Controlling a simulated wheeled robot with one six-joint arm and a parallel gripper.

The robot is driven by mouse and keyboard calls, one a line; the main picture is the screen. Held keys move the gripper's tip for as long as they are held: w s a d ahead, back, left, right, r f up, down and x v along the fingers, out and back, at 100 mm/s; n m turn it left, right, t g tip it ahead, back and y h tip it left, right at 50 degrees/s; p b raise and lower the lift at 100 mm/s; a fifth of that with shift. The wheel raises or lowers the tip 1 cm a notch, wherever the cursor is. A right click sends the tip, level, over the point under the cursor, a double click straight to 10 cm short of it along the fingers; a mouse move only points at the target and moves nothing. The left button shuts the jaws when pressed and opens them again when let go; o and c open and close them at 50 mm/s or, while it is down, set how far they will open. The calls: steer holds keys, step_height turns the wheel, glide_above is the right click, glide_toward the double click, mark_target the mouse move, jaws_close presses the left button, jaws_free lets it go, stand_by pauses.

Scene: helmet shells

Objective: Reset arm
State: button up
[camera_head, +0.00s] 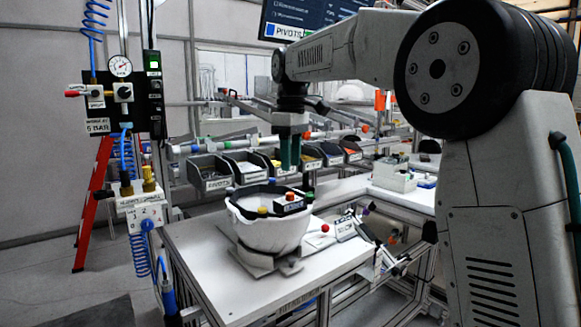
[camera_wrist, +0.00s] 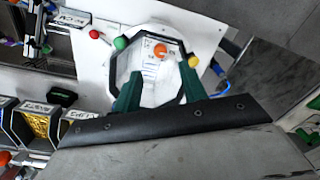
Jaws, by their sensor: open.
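My arm reaches in from the right in the head view. My gripper (camera_head: 290,150) has green fingers pointing down and hangs above a white helmet shell (camera_head: 272,232) on the white worktable. In the wrist view my gripper (camera_wrist: 165,93) has its two green fingers spread well apart, with nothing held between them. The helmet shell (camera_wrist: 160,85) lies below and beyond the fingers, with a dark rim and coloured knobs in orange, green and yellow. The shell rests on a grey fixture (camera_head: 262,262). The fingers partly hide its near side in the wrist view.
Several small parts bins (camera_head: 210,173) line the back of the worktable (camera_head: 195,245). A red button (camera_head: 325,228) stands right of the shell. A pneumatic panel (camera_head: 122,105) with blue hoses is at the left, before a red ladder (camera_head: 92,205). The table's front left is bare.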

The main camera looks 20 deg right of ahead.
stand_by(0.4)
steer(key=shift+w+f+m, duration=0.15)
steer(key=shift+f+m, duration=0.1)
steer(key=shift+m, duration=1.15)
steer(key=s+f, duration=0.1)
steer(key=f, duration=0.1)
steer(key=s+f, duration=0.1)
steer(key=f, duration=0.1)
steer(key=shift+s+d+f, duration=0.1)
steer(key=shift+s+f, duration=0.05)
steer(key=shift+s, duration=0.05)
steer(key=s+f+m, duration=0.2)
steer(key=s+f, duration=0.2)
steer(key=s, duration=0.8)
steer(key=s+d+f+m+t, duration=0.1)
steer(key=s+f, duration=0.3)
steer(key=s, duration=0.8)
steer(key=s+d+f+m, duration=0.1)
steer(key=s+f+m, duration=0.2)
steer(key=s, duration=0.9)
steer(key=shift+s+d+f+t, duration=0.15)
steer(key=shift+d+f+t, duration=0.15)
steer(key=shift+f, duration=0.4)
steer(key=shift+c, duration=0.2)
